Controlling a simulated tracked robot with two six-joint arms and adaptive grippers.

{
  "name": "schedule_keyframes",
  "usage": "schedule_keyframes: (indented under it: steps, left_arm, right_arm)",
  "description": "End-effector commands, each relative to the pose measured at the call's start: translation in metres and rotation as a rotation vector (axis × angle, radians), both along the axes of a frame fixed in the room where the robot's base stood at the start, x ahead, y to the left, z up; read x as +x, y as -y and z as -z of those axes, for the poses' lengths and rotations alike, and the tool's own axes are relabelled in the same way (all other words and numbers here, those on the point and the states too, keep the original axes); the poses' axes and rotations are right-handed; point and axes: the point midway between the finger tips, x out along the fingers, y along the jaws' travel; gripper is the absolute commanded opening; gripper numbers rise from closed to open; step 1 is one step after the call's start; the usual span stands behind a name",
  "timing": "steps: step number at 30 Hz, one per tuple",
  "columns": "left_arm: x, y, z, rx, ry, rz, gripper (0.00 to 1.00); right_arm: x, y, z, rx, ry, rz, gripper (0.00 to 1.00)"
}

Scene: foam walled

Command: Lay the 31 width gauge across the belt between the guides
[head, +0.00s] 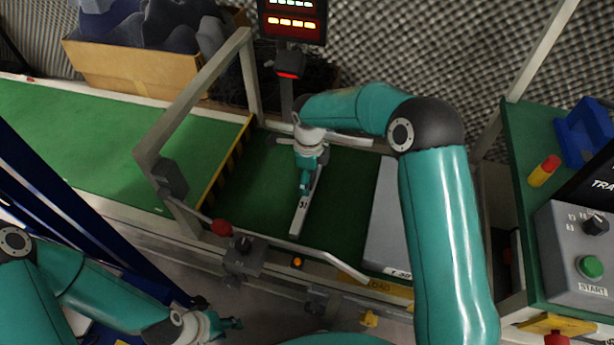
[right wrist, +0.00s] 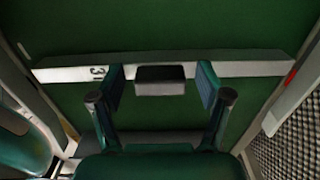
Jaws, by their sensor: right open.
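The 31 width gauge (head: 299,217) is a pale flat bar marked 31. It lies across the dark green belt (head: 340,190), and its ends reach close to the near guide (head: 318,255) and the far guide (head: 350,139). The right wrist view shows the bar (right wrist: 225,69) with a black block (right wrist: 160,80) at its middle. My right gripper (right wrist: 160,88) is open, with its fingers on either side of the block and gaps between. The head view shows it over the gauge (head: 306,185). My left gripper (head: 226,323) is low at left, away from the belt; its opening is unclear.
A metal frame (head: 195,95) stands over the belt at left. A grey plate (head: 385,220) lies to the right of the gauge. A control box (head: 575,250) with a green START button is at far right. A cardboard box (head: 130,68) is behind.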

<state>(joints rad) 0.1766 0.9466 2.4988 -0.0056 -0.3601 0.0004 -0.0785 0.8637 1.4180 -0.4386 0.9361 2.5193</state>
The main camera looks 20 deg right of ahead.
Motion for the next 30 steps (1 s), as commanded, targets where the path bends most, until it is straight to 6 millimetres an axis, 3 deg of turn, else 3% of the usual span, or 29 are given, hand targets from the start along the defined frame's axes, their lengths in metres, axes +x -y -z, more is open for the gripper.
schedule_keyframes:
  steps: [5, 18, 24, 30]
  left_arm:
    - [0.0, 0.0, -0.006, 0.0, 0.0, 0.0, 0.4]
    - [0.0, 0.0, -0.026, 0.0, 0.0, 0.0, 0.4]
    - [0.0, 0.0, -0.03, 0.0, 0.0, 0.0, 0.4]
    - [0.0, 0.0, -0.03, 0.0, 0.0, 0.0, 0.4]
  right_arm:
    - [0.0, 0.0, -0.017, 0.0, 0.001, 0.0, 0.77]
    - [0.001, -0.001, -0.101, 0.001, 0.003, 0.0, 0.77]
    - [0.0, 0.0, -0.119, -0.001, 0.001, -0.001, 0.77]
    - [0.0, 0.0, -0.121, 0.0, 0.0, -0.001, 0.77]
